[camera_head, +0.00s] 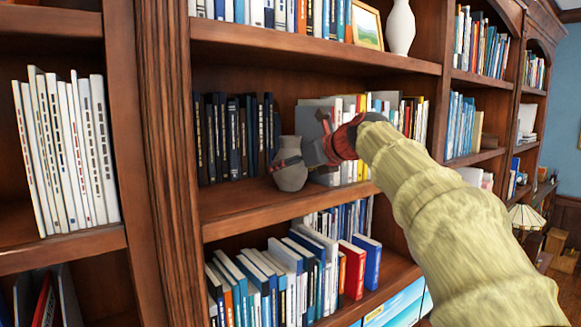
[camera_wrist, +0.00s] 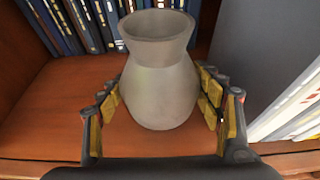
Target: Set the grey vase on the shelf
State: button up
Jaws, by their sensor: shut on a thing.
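The grey vase (camera_head: 291,172) is at the middle shelf of the bookcase, in front of the gap between two groups of books. In the wrist view the vase (camera_wrist: 161,85) is upright, between the padded fingers of my gripper (camera_wrist: 160,108). My gripper (camera_head: 294,166) is shut on the vase's body and partly covers it in the head view. The vase is at or just above the shelf board (camera_head: 245,207); I cannot tell whether its base touches.
Dark books (camera_head: 234,137) stand behind and to the left. A grey book or binder (camera_wrist: 257,60) and pale books (camera_wrist: 290,108) stand close on the right. Bare shelf shows to the left of the vase. The shelf above (camera_head: 315,48) overhangs my gripper.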

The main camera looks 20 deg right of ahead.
jog(key=o, duration=1.5)
jog(key=shift+f, duration=0.1)
jog(key=shift+o, duration=0.2)
jog(key=shift+w, duration=0.1)
jog(key=shift+r, duration=0.25)
jog(key=b+v, duration=0.2)
jog(key=v, duration=1)
jog(key=shift+a+r, duration=0.1)
